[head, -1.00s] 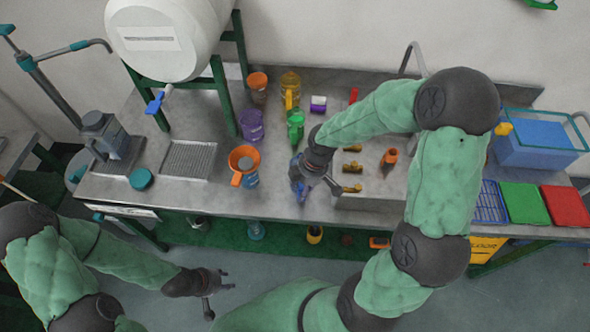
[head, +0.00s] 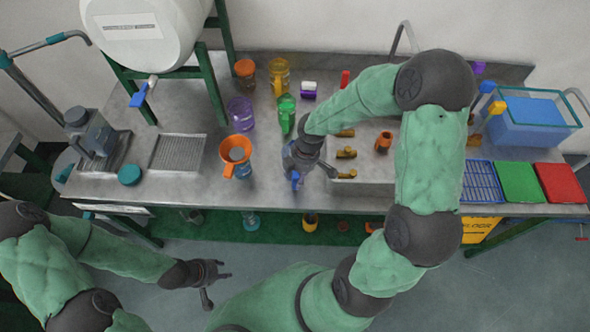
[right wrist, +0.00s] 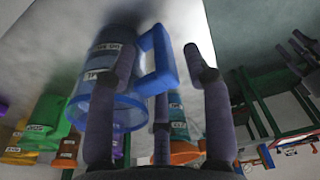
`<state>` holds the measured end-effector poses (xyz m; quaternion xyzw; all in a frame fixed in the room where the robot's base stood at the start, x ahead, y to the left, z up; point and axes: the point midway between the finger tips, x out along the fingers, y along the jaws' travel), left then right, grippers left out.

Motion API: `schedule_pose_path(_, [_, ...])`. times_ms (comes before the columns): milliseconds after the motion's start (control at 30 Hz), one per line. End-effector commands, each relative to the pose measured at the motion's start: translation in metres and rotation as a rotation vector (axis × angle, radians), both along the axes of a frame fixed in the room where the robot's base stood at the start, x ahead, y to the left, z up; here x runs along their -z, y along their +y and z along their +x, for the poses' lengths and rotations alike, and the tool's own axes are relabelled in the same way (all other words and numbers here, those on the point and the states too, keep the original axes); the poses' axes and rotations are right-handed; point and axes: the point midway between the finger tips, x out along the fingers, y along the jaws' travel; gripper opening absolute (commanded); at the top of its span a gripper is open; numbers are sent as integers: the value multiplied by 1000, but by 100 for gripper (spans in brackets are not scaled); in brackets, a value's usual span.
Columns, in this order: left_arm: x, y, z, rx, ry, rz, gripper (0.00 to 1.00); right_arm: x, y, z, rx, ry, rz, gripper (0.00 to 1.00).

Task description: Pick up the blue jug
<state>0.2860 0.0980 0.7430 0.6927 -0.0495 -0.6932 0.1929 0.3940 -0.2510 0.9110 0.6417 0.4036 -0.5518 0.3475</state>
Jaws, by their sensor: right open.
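The blue jug (head: 295,180) stands on the bench near its front edge, partly hidden by my right gripper in the head view. The right wrist view shows the translucent blue jug (right wrist: 113,110) close up, with its blue handle (right wrist: 163,58) toward my fingers. My right gripper (right wrist: 160,60) is open, its fingers on either side of the handle; I cannot tell whether they touch it. In the head view my right gripper (head: 314,170) is right at the jug. My left gripper (head: 217,285) is low in front of the bench, fingers spread and empty.
An orange-topped jug (head: 237,152) stands left of the blue jug. A green jug (head: 286,112), a purple jug (head: 240,110) and a yellow jug (head: 279,75) stand behind. The sink (head: 365,190) with brass taps is to the right.

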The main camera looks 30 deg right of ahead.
Motion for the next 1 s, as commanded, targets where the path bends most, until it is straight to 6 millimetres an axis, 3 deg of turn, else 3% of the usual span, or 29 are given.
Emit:
schedule_pose_path(200, [14, 0, 0, 0, 0, 0, 40, 33, 6, 1, -1, 3, 1, 50])
schedule_pose_path(467, [14, 0, 0, 0, 0, 0, 40, 36, 7, 2, 0, 0, 1, 50])
schedule_pose_path(667, [14, 0, 0, 0, 0, 0, 40, 36, 7, 2, 0, 0, 1, 0])
schedule_pose_path(1000, [14, 0, 0, 0, 0, 0, 40, 35, 6, 3, 0, -2, 0, 0])
